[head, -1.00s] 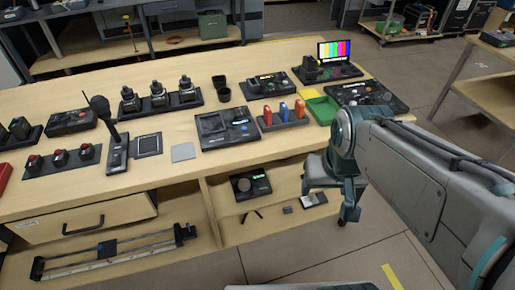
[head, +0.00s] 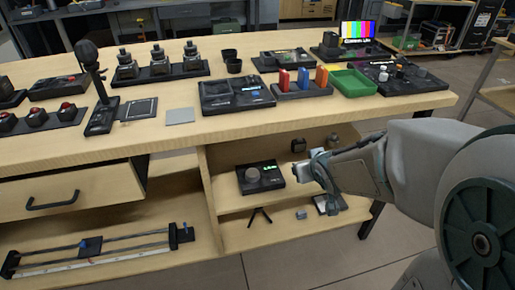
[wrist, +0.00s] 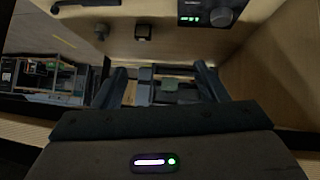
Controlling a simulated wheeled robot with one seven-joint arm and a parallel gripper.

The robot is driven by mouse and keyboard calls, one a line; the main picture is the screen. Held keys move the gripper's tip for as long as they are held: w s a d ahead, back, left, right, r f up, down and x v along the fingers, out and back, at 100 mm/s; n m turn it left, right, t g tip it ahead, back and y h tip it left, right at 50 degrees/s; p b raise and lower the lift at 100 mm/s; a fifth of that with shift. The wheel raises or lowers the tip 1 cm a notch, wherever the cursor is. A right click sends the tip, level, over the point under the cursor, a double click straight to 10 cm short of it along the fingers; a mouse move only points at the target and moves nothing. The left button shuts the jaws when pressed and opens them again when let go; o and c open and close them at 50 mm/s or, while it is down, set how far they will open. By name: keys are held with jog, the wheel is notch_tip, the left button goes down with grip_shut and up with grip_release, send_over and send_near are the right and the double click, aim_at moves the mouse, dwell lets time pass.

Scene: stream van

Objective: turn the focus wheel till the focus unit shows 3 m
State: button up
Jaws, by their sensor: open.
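The focus unit (head: 272,183) is a black box on the shelf under the bench, with a round grey focus wheel (head: 252,174) on its left and a small lit green display (head: 269,168). The digits are too small to read. In the wrist view the focus unit's wheel (wrist: 222,17) and green display (wrist: 190,18) show at the upper right, partly cut off. My gripper (head: 301,171) is just right of the unit, at the shelf opening, apart from the wheel. In the wrist view my gripper (wrist: 163,78) has its fingers spread with nothing held.
Small dark items (head: 299,145) stand behind on the shelf. A small tripod (head: 259,215) and a little grey block (head: 301,214) lie below. The bench top (head: 140,147) overhangs the shelf, and a wooden divider (head: 207,190) stands to its left.

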aim_at(255, 175)
jog(key=w+a+f+n+t+y+b, duration=0.3)
jog(key=a+f+y+b, duration=0.4)
jog(key=f+b, duration=0.6)
jog(key=shift+g+h, duration=0.3)
jog(key=shift+g, duration=0.2)
jog(key=b+x, duration=0.1)
jog(key=x, duration=0.4)
jog(key=b+x, duration=0.2)
jog(key=x, duration=0.3)
jog(key=b+x, duration=0.2)
jog(key=x, duration=0.3)
jog(key=shift+s+a+f, duration=0.35)
jog(key=shift+s, duration=0.05)
jog(key=shift+w+a, duration=0.2)
jog(key=shift+w, duration=0.15)
jog(key=c, duration=1)
